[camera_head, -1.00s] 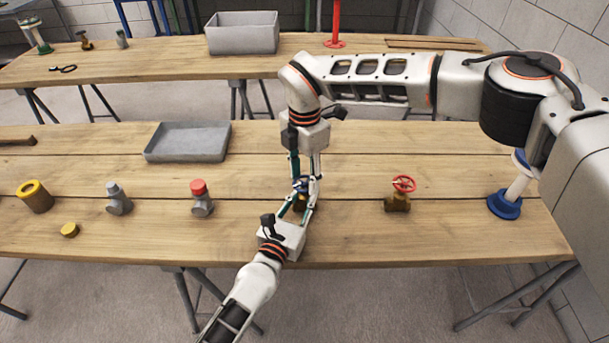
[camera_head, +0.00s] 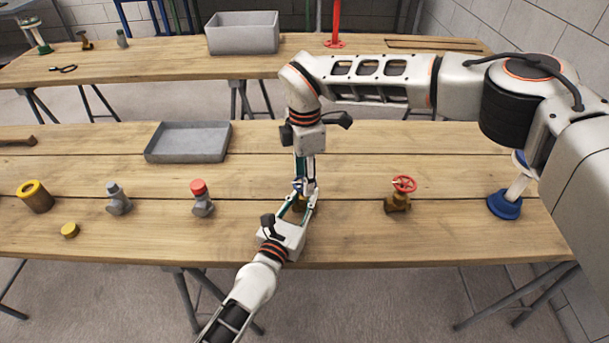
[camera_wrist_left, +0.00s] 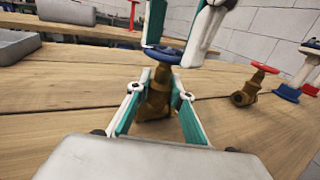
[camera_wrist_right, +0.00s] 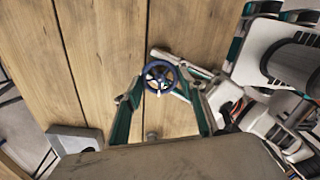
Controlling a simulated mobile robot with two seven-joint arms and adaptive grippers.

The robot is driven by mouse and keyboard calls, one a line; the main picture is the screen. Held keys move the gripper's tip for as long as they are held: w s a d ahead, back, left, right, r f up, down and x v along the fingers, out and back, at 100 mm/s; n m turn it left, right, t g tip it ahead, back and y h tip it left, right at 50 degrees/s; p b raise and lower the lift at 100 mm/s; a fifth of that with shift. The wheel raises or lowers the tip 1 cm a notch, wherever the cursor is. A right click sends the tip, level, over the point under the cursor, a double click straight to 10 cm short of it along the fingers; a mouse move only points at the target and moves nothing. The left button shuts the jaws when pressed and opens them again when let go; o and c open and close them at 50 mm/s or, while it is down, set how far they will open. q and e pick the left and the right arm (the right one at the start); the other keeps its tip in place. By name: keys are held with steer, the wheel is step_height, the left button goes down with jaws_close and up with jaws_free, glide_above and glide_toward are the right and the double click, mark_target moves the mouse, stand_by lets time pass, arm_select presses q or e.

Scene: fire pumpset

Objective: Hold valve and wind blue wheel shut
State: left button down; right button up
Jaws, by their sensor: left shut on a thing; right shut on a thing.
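The brass valve (camera_head: 299,205) stands upright near the front edge of the table, mostly hidden by my grippers in the head view. In the left wrist view its brass body (camera_wrist_left: 157,100) sits between the fingers of my left gripper (camera_wrist_left: 161,92), which is shut on it from the front. The blue wheel (camera_wrist_left: 163,55) lies flat on top of the valve. My right gripper (camera_head: 306,186) points straight down from above and is shut on the wheel. In the right wrist view the spoked wheel (camera_wrist_right: 160,76) shows between its fingertips.
A brass valve with a red wheel (camera_head: 398,195) stands to the right, and a blue-based stand (camera_head: 505,204) farther right. A grey tray (camera_head: 187,142) lies behind.

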steer(key=shift+d, duration=0.1)
steer(key=o, duration=1.1)
steer(key=shift+o, duration=0.2)
step_height(320, 180, up, 12)
arm_select(q)
steer(key=c, duration=1.7)
jaws_free()
